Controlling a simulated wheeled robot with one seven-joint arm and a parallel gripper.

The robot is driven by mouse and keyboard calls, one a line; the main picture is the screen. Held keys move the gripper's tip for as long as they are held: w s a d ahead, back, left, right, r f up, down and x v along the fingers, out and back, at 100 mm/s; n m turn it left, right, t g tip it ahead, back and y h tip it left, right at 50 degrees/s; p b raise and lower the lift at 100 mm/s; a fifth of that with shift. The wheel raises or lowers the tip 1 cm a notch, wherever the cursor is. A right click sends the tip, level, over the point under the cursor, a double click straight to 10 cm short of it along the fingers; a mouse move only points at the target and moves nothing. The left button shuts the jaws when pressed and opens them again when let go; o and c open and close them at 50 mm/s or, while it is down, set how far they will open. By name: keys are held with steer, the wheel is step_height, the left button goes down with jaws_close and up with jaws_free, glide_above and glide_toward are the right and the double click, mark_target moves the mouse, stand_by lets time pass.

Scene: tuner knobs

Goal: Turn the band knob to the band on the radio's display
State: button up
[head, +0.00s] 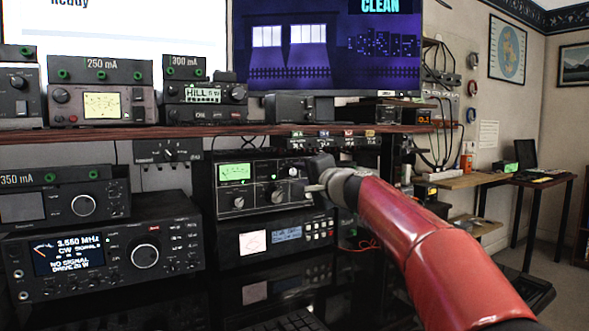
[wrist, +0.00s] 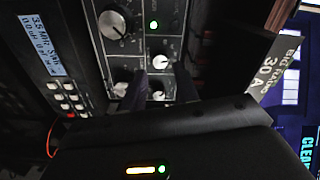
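The radio (head: 105,255) stands at the lower left in the head view. Its display (head: 68,254) reads 3.550 MHz, CW, no signal. The tuner (head: 225,205), with a green-lit meter (head: 235,172) and several knobs, is in the rack at centre. My gripper (head: 312,187) is at the tuner's right side. In the wrist view, my gripper (wrist: 160,85) has its two dark fingers apart, pointing at the tuner panel. A small light knob (wrist: 160,62) shows between the fingertips; contact cannot be told. A larger dark knob (wrist: 113,25) is farther up. Labels are unreadable, so which knob is the band knob is unclear.
A unit with a small blue display (head: 287,234) and buttons sits right below the tuner. A shelf (head: 120,131) with several devices runs above it. A hanging panel (head: 335,138) is close above my gripper. There is open floor to the right.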

mark_target(293, 172)
steer(key=shift+p+x, duration=0.6)
steer(key=shift+x, duration=1.3)
jaws_close()
